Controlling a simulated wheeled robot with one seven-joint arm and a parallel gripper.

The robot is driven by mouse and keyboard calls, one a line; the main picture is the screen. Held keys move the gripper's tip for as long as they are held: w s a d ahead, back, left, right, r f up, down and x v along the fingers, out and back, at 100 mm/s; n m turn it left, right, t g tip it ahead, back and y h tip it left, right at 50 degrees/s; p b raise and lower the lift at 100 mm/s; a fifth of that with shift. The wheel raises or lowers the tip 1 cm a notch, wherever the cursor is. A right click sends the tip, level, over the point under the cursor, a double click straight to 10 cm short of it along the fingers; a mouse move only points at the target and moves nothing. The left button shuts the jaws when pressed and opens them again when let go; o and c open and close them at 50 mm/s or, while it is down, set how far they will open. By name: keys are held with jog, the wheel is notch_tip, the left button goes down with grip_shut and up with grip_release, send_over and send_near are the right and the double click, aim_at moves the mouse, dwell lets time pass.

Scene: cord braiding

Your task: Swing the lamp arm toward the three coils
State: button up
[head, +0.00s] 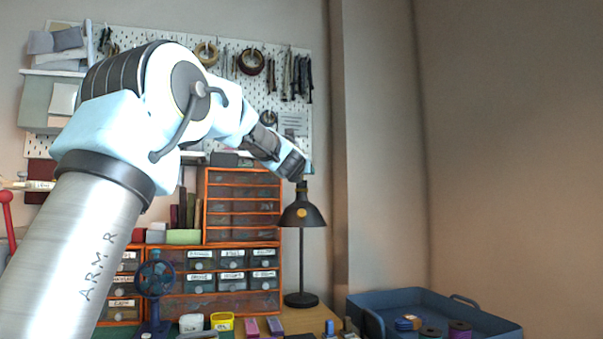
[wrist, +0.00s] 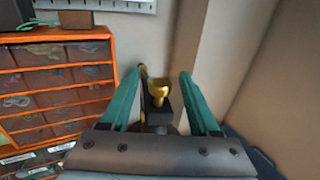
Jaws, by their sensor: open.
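The black desk lamp (head: 302,216) stands on the bench right of the orange drawer cabinet, its shade facing down. My gripper (head: 303,177) is at the top of the lamp, just above the shade. In the wrist view my gripper (wrist: 160,74) has its two teal fingers apart, one on each side of a brass-coloured part of the lamp (wrist: 158,92). I cannot tell whether either finger touches it. Coils lie in the blue tray at lower right: an orange and blue one (head: 408,322), a dark green one (head: 430,332) and a purple one (head: 460,329).
The blue tray (head: 495,325) sits right of the lamp, below a bare wall. The orange drawer cabinet (head: 243,246) stands close on the lamp's left. A pegboard (head: 290,95) with hanging tools is behind. Small items, including a yellow box (head: 222,321), crowd the bench front.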

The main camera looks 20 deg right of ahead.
jog(key=shift+s, duration=0.1)
jog(key=b+v, duration=0.3)
jog(key=v, duration=0.7)
jog(key=shift+s+a, duration=0.15)
jog(key=shift+s, duration=0.1)
